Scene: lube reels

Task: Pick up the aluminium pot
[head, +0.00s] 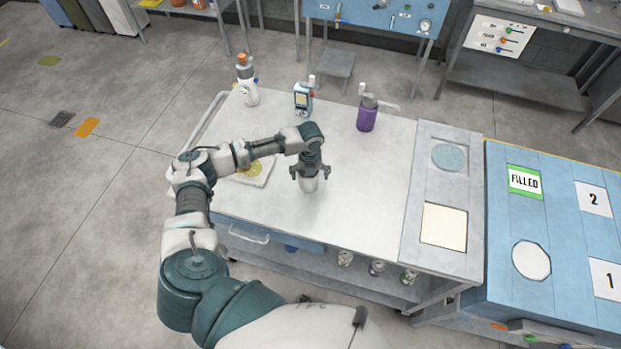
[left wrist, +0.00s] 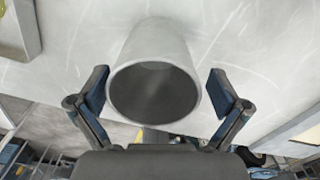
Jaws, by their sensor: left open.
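The aluminium pot (head: 309,184) is a plain grey cylinder standing on the metal cart top (head: 345,215), partly hidden under my left gripper in the head view. In the left wrist view the pot (left wrist: 155,50) shows its open, empty-looking mouth towards the camera. My left gripper (head: 310,172) is open directly above the pot. In the left wrist view its two fingers (left wrist: 156,92) are on either side of the pot's rim, with a gap visible on each side. My right gripper is not in view.
A tray with a yellow item (head: 262,174) lies left of the pot. A blue bench (head: 520,225) adjoins at right.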

